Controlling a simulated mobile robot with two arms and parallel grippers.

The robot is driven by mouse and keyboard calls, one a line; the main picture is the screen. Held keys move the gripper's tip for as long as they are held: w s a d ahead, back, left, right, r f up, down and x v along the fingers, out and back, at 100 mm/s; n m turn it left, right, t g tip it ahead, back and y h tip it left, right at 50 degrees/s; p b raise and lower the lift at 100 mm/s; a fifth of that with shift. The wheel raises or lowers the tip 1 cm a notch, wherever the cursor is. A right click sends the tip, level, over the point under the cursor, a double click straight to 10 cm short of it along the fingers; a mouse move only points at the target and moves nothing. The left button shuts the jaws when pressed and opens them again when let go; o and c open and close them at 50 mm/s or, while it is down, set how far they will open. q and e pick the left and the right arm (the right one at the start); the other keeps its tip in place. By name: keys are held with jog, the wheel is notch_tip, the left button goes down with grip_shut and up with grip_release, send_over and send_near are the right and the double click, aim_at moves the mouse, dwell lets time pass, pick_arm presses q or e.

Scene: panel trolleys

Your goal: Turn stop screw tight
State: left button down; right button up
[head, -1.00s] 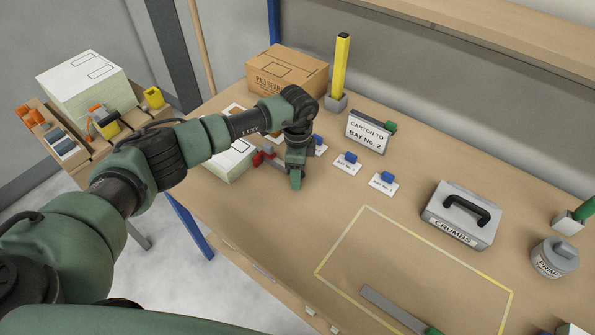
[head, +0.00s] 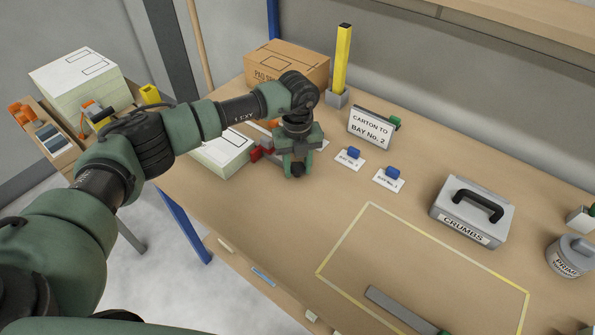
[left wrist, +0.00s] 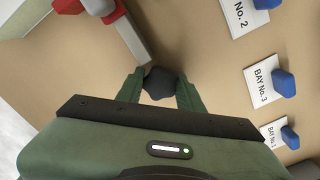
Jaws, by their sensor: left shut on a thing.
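A dark faceted knob, which I take to be the stop screw (left wrist: 160,84), sits between the fingertips of my left gripper (left wrist: 160,90) in the left wrist view. The fingers are shut on it from both sides. In the head view, the left gripper (head: 297,165) points down at the far left part of the bench, and the dark knob (head: 298,170) shows at its tips. A grey bar (left wrist: 131,35) with red blocks (left wrist: 98,5) lies just beside the gripper. The screw's shank and whatever it sits in are hidden. My right gripper is out of view.
White bay cards with blue blocks (head: 353,153) stand close to the right of the gripper. A paper stack (head: 222,150) lies to its left and a carton (head: 290,68) behind. The taped rectangle (head: 345,235) is mostly bare. A grey CRUMBS box (head: 472,212) stands farther right.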

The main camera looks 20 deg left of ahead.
aim_at(297, 166)
pick_arm(q)
jog(key=c, duration=0.9)
grip_release()
jog(key=shift+c, duration=0.2)
notch_tip(297, 166, up, 7)
jog(key=p, duration=0.5)
jog(key=shift+r, duration=0.1)
